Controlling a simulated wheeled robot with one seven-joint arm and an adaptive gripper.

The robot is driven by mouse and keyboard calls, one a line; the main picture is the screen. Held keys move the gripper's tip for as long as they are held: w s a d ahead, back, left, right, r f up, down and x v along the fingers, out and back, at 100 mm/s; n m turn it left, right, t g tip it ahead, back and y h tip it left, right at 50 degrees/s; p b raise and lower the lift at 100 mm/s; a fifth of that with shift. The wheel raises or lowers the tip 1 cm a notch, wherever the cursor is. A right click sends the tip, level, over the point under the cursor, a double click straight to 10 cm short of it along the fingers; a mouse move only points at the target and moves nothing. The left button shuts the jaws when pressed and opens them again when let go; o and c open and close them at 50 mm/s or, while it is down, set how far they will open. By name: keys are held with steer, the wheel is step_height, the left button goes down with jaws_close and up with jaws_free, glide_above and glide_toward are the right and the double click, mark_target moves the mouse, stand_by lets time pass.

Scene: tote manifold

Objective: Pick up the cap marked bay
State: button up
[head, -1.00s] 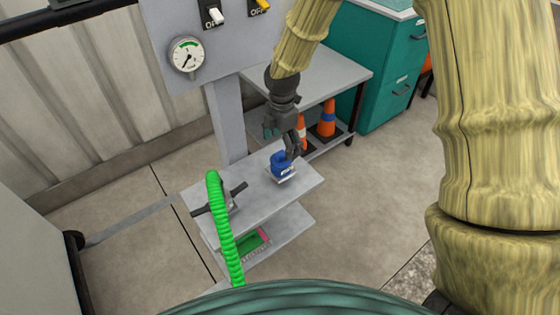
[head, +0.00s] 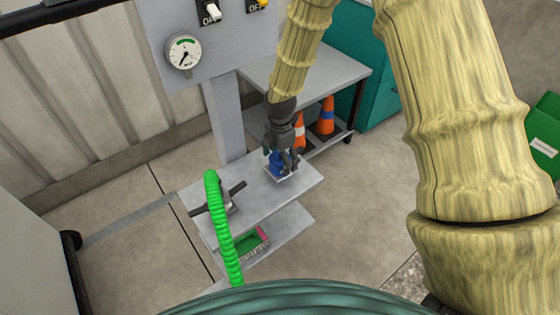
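A small blue cap (head: 277,169) sits on a small pale plate on the grey shelf (head: 248,203), at the shelf's back right. My dark gripper (head: 282,163) points down right over the cap, with its fingers around or just in front of it. The fingers hide much of the cap, and any marking on it cannot be read. I cannot tell whether the fingers touch the cap or have closed on it.
A black-handled fitting (head: 218,202) and a bright green hose (head: 222,230) stand at the shelf's left. A lower shelf holds a green and pink tray (head: 245,243). A grey post with a gauge (head: 183,54) rises behind. Orange cones (head: 326,117) stand under the grey table.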

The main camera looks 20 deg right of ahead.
steer(key=c, duration=1)
steer(key=shift+c, duration=0.2)
step_height(320, 180, up, 10)
steer(key=shift+r+p, duration=0.1)
steer(key=shift+p, duration=0.25)
